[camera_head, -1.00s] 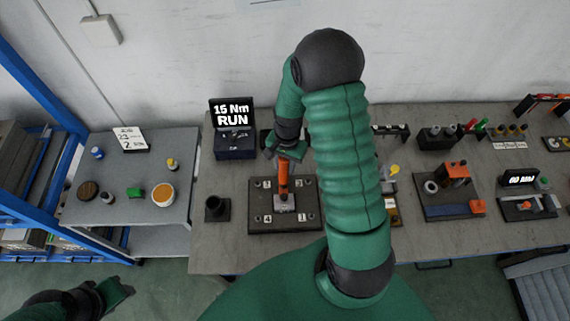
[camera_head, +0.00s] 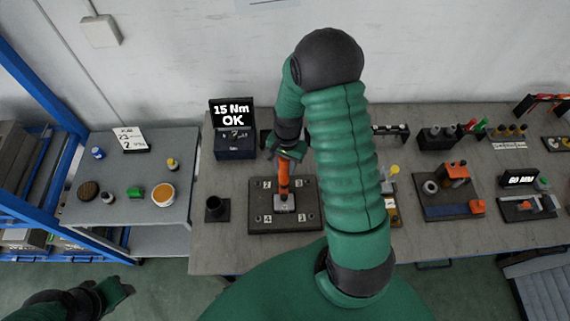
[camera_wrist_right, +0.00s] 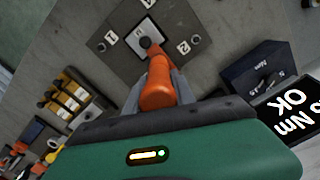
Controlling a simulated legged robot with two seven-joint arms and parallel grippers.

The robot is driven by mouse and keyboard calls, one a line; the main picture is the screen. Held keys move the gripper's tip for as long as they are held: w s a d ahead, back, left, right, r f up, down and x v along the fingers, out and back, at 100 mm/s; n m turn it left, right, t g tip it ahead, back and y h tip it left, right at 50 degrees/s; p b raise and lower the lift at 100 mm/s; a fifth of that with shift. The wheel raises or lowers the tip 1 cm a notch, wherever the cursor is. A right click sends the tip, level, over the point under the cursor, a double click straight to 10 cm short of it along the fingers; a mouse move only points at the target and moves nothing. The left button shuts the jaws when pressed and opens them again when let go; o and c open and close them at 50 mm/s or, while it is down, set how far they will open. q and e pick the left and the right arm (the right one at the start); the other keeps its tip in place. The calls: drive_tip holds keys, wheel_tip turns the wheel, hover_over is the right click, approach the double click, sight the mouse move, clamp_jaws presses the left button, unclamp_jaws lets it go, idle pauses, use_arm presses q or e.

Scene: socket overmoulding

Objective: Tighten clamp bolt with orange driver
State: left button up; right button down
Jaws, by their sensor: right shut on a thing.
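My right gripper (camera_head: 286,152) is shut on the orange driver (camera_head: 284,175), which stands close to upright. The driver also shows in the wrist view (camera_wrist_right: 158,85), between my fingers. Its lower end meets the light metal block (camera_head: 284,205) in the middle of a dark plate (camera_head: 257,226). The plate has bolts near its corners beside number labels. The bolt under the driver is mostly hidden by its tip. A torque display (camera_head: 232,115) reads "15 Nm OK". My left gripper (camera_head: 118,290) hangs low at the left, away from the bench; its jaws are unclear.
The side table (camera_head: 130,215) at left holds small jars and a green block. To the right are a fixture with an orange block (camera_head: 456,172) and several racks. My right arm hides part of the bench.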

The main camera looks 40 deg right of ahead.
drive_tip(key=shift+w+d+r+p, duration=0.1)
drive_tip(key=shift+r+p, duration=0.35)
drive_tip(key=shift+r, duration=0.3)
drive_tip(key=shift+r+p, duration=1.35)
drive_tip(key=shift+r, duration=0.3)
